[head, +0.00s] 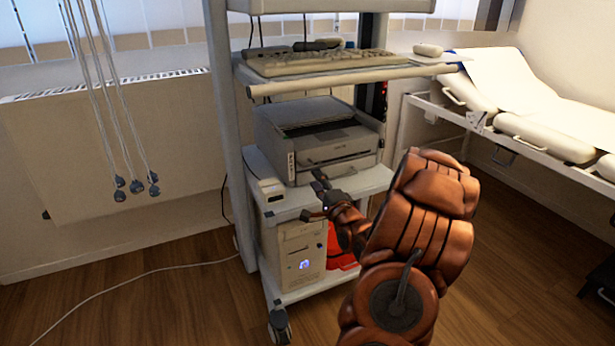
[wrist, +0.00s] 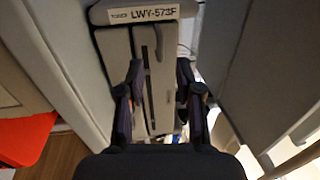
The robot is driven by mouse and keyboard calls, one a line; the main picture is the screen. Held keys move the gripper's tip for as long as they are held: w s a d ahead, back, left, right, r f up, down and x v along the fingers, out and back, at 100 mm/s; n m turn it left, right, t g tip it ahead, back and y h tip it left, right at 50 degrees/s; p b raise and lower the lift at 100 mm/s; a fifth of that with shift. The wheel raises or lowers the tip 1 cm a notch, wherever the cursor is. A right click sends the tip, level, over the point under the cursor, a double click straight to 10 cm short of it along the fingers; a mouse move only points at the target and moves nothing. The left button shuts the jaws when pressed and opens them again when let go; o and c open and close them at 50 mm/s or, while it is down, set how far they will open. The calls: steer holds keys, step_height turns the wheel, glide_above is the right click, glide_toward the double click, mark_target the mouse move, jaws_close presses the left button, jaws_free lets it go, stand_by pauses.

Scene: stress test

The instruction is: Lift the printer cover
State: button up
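The grey printer (head: 335,158) stands on the middle shelf of a white cart in the head view. Its top cover (head: 300,113) looks closed. My gripper (head: 310,193) is in front of the printer, low by the shelf edge, with its two dark fingers spread and nothing between them. In the wrist view, the fingers (wrist: 159,75) are apart in front of a pale, slotted face of what looks like the printer (wrist: 120,50). A label reading LWY-573F (wrist: 143,14) shows above them. Any contact cannot be told.
A keyboard (head: 315,63) lies on the shelf (head: 350,76) above the printer, leaving limited headroom. A small white box (head: 267,188) sits left of the printer. A computer tower (head: 302,250) and red object (head: 341,248) are below. A bed (head: 545,137) stands right.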

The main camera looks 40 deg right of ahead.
mark_target(307, 166)
steer(key=b+x, duration=0.1)
steer(key=x, duration=0.5)
steer(key=shift+w+d+f, duration=0.1)
steer(key=shift+w+d, duration=0.1)
steer(key=shift+w, duration=0.05)
steer(key=shift+w+d+r+b, duration=0.2)
steer(key=shift+w+b, duration=0.1)
steer(key=shift+w, duration=0.15)
steer(key=shift+c, duration=0.2)
jaws_close()
